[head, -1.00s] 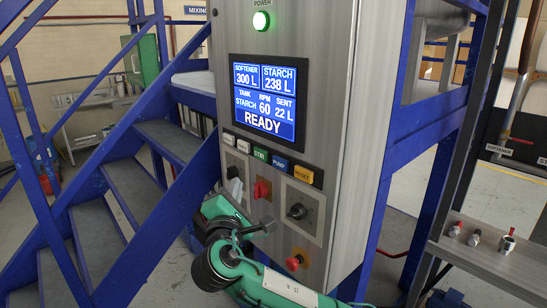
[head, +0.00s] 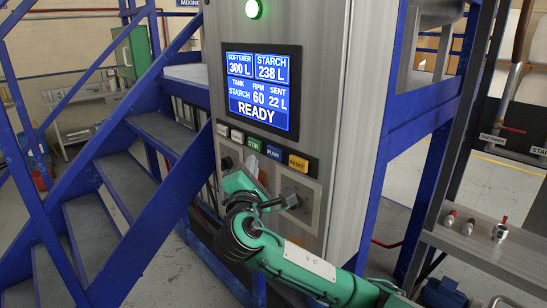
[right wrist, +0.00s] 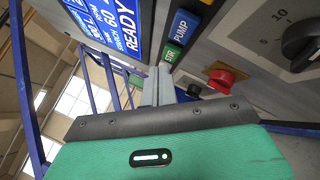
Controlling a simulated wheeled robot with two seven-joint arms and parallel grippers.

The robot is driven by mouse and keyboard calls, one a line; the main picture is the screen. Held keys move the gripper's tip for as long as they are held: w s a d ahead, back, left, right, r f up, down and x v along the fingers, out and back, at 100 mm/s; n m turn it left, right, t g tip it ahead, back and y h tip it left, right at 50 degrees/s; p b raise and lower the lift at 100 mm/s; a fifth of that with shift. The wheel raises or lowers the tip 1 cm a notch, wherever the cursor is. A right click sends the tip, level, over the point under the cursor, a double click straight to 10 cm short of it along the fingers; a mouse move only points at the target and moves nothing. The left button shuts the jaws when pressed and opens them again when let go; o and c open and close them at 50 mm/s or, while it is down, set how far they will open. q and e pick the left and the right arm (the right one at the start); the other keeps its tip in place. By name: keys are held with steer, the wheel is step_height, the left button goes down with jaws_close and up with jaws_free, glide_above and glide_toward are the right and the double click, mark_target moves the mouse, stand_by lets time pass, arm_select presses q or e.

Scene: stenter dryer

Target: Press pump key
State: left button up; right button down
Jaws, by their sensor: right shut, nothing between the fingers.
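The blue PUMP key (head: 273,154) sits in the key row below the screen, between the green STIR key (head: 254,144) and a yellow key (head: 298,162). The PUMP key also shows in the right wrist view (right wrist: 186,24), near the top. My right gripper (head: 262,174) is shut and empty, in front of the panel just below the key row. In the right wrist view its fingertips (right wrist: 160,70) appear close beside the STIR key, apart from the PUMP key. Whether they touch the panel cannot be told. My left gripper is not in view.
The screen (head: 260,85) reads READY, tank STARCH, 60 RPM, 22 L sent. A red knob (right wrist: 222,78) and a black dial (right wrist: 302,45) stick out below the keys. Blue stairs (head: 110,200) stand left of the cabinet, a bench (head: 480,255) with fittings right.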

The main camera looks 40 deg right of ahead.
mark_target(270, 150)
steer(key=shift+w+d, duration=0.1)
steer(key=shift+d, duration=1.65)
steer(key=shift+d, duration=0.15)
stand_by(0.6)
steer(key=shift+d, duration=0.3)
steer(key=shift+w+d, duration=0.1)
steer(key=shift+d, duration=0.4)
stand_by(0.8)
stand_by(0.3)
steer(key=shift+a+p, duration=0.3)
steer(key=shift+a, duration=0.6)
